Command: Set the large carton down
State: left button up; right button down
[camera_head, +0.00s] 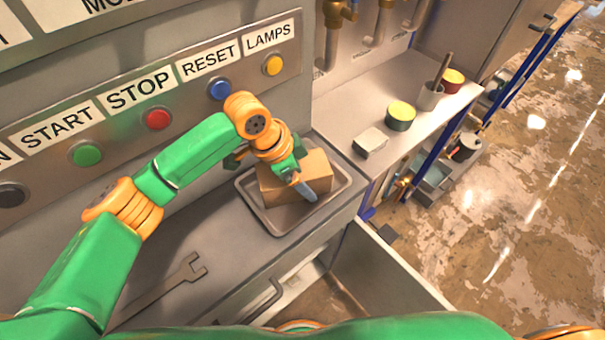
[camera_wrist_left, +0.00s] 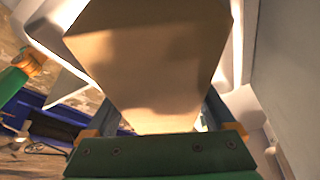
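The large carton (camera_head: 318,168) is a plain brown box inside the outline of a grey metal tray (camera_head: 246,186) on the bench. I cannot tell whether its underside touches the tray floor. My left gripper (camera_head: 278,178) reaches over it from above, one finger against the near face and the other mostly hidden behind. In the left wrist view the carton (camera_wrist_left: 150,70) fills the space between the two fingers, which appear to press on its sides. My right gripper is not in view.
A panel with START, STOP (camera_head: 157,118), RESET and LAMPS buttons rises behind the bench. A wrench (camera_head: 165,288) lies left of the tray. An open drawer (camera_head: 385,270) is below.

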pick_arm(q)
jog(key=v, duration=1.2)
jog(key=shift+r+b, duration=0.15)
jog(key=shift+b, duration=0.15)
jog(key=shift+w, duration=0.1)
